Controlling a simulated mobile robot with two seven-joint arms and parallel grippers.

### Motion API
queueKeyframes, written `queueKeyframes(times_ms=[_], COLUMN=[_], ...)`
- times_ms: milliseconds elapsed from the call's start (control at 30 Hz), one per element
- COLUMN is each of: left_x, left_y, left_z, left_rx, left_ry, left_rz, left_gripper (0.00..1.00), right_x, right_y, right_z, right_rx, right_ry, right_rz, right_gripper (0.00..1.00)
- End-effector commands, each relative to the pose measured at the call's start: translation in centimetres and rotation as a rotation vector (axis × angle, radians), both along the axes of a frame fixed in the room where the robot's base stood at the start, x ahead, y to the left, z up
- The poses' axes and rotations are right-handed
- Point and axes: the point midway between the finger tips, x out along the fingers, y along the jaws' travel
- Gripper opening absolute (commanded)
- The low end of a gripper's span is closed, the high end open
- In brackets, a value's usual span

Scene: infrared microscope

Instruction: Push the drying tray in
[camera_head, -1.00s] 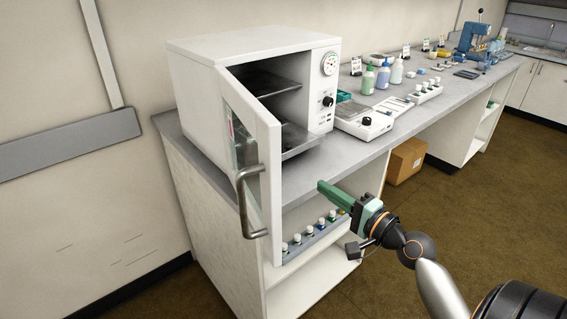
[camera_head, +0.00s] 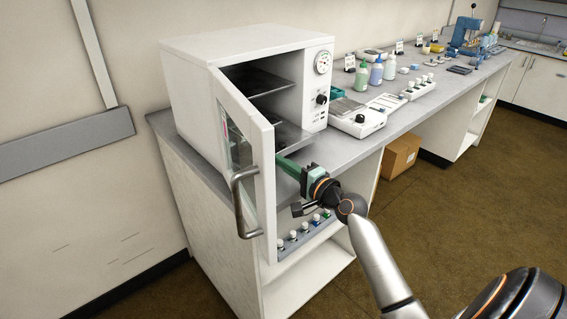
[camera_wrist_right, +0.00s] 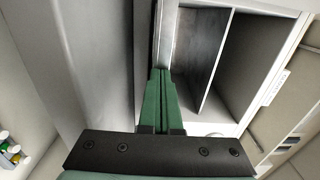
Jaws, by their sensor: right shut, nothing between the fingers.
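The white drying oven (camera_head: 240,48) stands on the bench with its door (camera_head: 261,190) swung open. The drying tray (camera_head: 293,136), a dark metal plate low in the chamber, sticks out a little past the front opening. My right gripper (camera_head: 282,162) has green fingers, shut and empty, at the tray's front edge beside the door's inner side. In the right wrist view its fingertips (camera_wrist_right: 161,72) point at a bright metal edge that looks like the tray (camera_wrist_right: 168,38). Whether they touch it I cannot tell. My left gripper is out of view.
An upper shelf (camera_head: 258,82) sits deeper in the chamber. The door handle (camera_head: 240,200) juts out at the front. A white balance (camera_head: 356,118) and bottles (camera_head: 376,70) stand right of the oven. Capped vials (camera_head: 303,235) line the shelf below the bench.

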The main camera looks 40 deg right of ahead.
Motion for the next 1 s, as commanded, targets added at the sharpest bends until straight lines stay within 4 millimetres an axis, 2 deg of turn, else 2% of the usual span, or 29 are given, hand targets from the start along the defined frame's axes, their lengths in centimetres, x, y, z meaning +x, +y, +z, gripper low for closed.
queueKeyframes(times_ms=[267,367,700,833,1000], left_x=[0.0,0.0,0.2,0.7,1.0], left_y=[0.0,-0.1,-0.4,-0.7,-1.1], left_z=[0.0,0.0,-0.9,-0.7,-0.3], left_rx=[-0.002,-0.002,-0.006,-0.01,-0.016], left_ry=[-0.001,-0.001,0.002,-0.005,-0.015], left_rz=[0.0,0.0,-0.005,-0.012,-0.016], left_gripper=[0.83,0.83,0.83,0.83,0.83], right_x=[0.0,0.6,6.8,8.3,8.9], right_y=[0.0,0.0,0.5,0.6,0.6], right_z=[0.0,0.0,-0.1,-0.1,0.1], right_rx=[0.0,0.001,0.001,0.0,-0.001], right_ry=[0.0,-0.002,-0.003,-0.002,-0.003], right_rz=[0.0,0.0,-0.001,-0.001,-0.002], right_gripper=[0.0,0.0,0.0,0.0,0.0])
